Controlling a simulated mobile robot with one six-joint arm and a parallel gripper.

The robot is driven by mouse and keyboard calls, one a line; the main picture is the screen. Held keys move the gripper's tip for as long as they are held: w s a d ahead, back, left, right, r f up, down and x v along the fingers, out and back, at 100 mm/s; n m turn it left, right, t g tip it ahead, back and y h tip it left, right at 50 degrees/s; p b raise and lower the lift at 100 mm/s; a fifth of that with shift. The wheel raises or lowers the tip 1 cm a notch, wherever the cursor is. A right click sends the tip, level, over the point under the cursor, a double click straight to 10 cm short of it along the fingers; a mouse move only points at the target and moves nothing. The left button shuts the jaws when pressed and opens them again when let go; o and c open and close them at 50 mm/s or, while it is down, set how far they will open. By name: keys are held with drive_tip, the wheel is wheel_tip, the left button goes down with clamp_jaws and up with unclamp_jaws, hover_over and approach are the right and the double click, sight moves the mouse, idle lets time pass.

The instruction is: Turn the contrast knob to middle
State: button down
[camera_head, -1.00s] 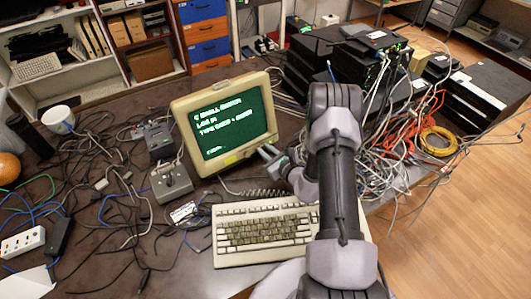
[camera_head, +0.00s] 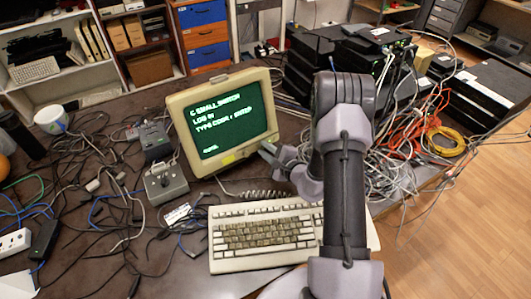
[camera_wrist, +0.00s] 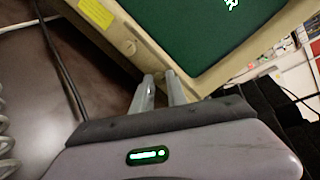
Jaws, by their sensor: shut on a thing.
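The beige monitor (camera_head: 177,103) stands on the dark table with green text on its screen. My gripper (camera_head: 266,148) is at the lower right front of its bezel. In the wrist view, my gripper (camera_wrist: 160,76) has its two fingertips close together against the bezel (camera_wrist: 112,38), shut on the contrast knob. The fingers hide that knob, so its pointer and angle cannot be told. A second round beige knob (camera_wrist: 128,47) shows on the bezel just left of the fingers, apart from them. A yellow label (camera_wrist: 96,12) is further left.
A beige keyboard (camera_head: 262,236) lies in front of the monitor, close to my arm. A grey box with a knob (camera_head: 165,184) and tangled cables are on the left. Stacked black devices (camera_head: 318,58) and loose cables crowd the right.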

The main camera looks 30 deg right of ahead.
drive_tip(key=shift+n+b, duration=0.3)
drive_tip(key=shift+n, duration=0.2)
drive_tip(key=c, duration=1.3)
unclamp_jaws()
drive_tip(key=p+v, duration=0.3)
drive_tip(key=v, duration=1.4)
drive_tip(key=shift+s+r, duration=0.1)
drive_tip(key=shift+s, duration=0.1)
